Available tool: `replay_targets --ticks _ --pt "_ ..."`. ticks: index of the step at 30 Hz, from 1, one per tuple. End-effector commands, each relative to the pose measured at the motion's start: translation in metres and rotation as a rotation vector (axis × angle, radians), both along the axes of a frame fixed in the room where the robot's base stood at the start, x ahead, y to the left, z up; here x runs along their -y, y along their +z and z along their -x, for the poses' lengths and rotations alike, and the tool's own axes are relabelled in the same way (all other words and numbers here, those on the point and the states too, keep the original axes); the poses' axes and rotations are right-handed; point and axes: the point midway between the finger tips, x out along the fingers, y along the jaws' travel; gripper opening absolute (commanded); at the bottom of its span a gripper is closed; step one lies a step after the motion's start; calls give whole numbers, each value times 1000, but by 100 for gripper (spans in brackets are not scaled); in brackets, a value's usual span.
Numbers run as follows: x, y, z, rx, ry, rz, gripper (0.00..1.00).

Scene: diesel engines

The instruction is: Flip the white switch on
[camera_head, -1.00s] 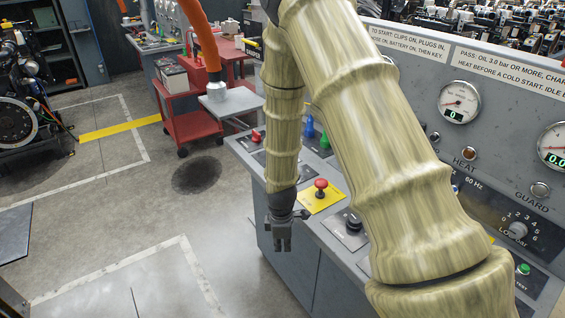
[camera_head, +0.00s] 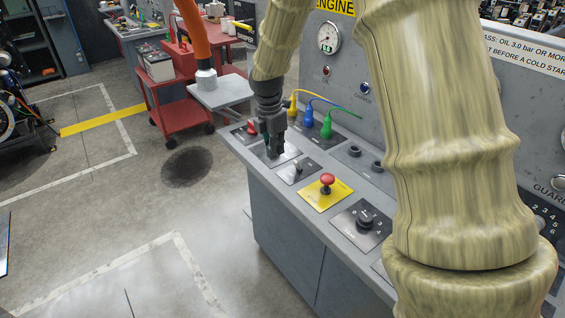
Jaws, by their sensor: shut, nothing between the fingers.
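My gripper (camera_head: 275,151) is shut and empty. It points down over a light metal plate (camera_head: 286,158) on the sloping top of the grey console and hides most of what is on that plate. I cannot tell whether the fingertips touch it. Just right of it and nearer, a second metal plate carries a small pale toggle switch (camera_head: 298,167). It is too small to tell which way its lever leans. I cannot tell whether this or something behind my gripper is the white switch.
A red mushroom button (camera_head: 327,181) on a yellow plate and a black rotary knob (camera_head: 365,217) sit nearer on the console. A red knob (camera_head: 252,128) is left of my gripper. Yellow, blue and green cable plugs (camera_head: 309,118) stand behind. My arm hides part of the panel.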

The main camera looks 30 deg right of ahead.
Motion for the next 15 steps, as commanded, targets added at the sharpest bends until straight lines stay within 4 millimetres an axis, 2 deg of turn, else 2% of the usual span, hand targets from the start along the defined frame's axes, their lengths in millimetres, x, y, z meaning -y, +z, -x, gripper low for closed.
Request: replay_targets --ticks 10,15 --pt "0 0 0 -1 2 0 0" --pt "1 -9 1 -4 2 0 0"
